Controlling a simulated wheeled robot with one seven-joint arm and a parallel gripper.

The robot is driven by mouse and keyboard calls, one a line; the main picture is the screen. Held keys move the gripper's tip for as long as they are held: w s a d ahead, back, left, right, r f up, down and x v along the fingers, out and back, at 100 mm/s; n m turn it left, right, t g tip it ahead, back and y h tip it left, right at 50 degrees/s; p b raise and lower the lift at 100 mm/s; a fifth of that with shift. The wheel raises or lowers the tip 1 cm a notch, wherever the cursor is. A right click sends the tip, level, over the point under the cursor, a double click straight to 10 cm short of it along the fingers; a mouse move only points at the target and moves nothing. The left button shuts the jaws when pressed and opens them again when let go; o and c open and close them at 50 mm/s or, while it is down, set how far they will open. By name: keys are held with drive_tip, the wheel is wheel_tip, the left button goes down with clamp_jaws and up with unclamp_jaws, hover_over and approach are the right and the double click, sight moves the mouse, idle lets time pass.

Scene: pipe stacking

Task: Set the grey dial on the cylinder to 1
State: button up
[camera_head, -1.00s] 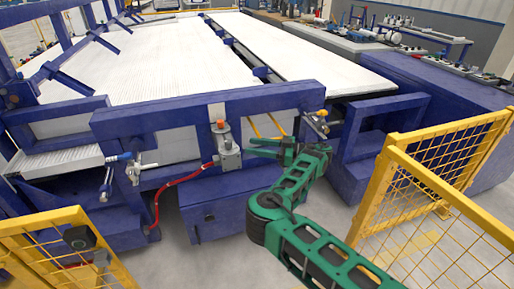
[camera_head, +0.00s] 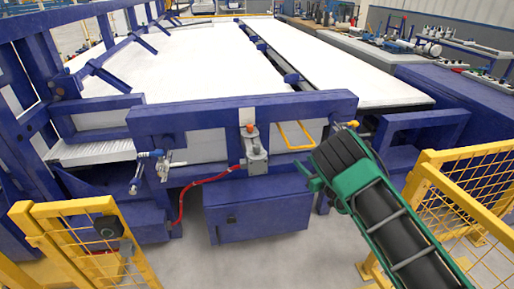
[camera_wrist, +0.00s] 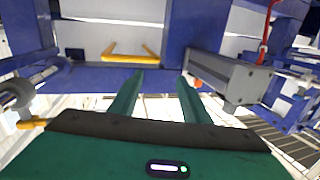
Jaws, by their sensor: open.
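The grey cylinder (camera_head: 256,158) is mounted upright on the front of the blue frame, with an orange knob on top and a red hose at its side. In the wrist view the cylinder (camera_wrist: 230,80) lies right of my gripper (camera_wrist: 160,76), with its orange-red knob near the right fingertip; contact cannot be told. I cannot make out the grey dial or its numbers. My gripper's two green fingers are apart with nothing between them. In the head view my gripper (camera_head: 312,175) is right of the cylinder, mostly hidden by my arm.
A yellow handle (camera_head: 297,134) is on the frame right of the cylinder; it also shows in the wrist view (camera_wrist: 131,53). Another fitting (camera_head: 350,126) sits farther right, and one with a blue end (camera_head: 152,158) left. Yellow fences stand at left (camera_head: 75,208) and right (camera_head: 470,160).

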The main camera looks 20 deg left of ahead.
drive_tip(key=s+a+r+n+g+y, duration=0.1)
drive_tip(key=s+a+r+g, duration=0.15)
drive_tip(key=s+a, duration=0.25)
drive_tip(key=n+g+y, duration=0.2)
drive_tip(key=n, duration=0.1)
approach(259, 148)
drive_tip(key=a, duration=0.2)
drive_tip(key=shift+t, duration=0.45)
drive_tip(key=x, duration=1)
drive_tip(key=shift+w+d+f, duration=0.1)
drive_tip(key=shift+w+d, duration=0.1)
drive_tip(key=c, duration=1)
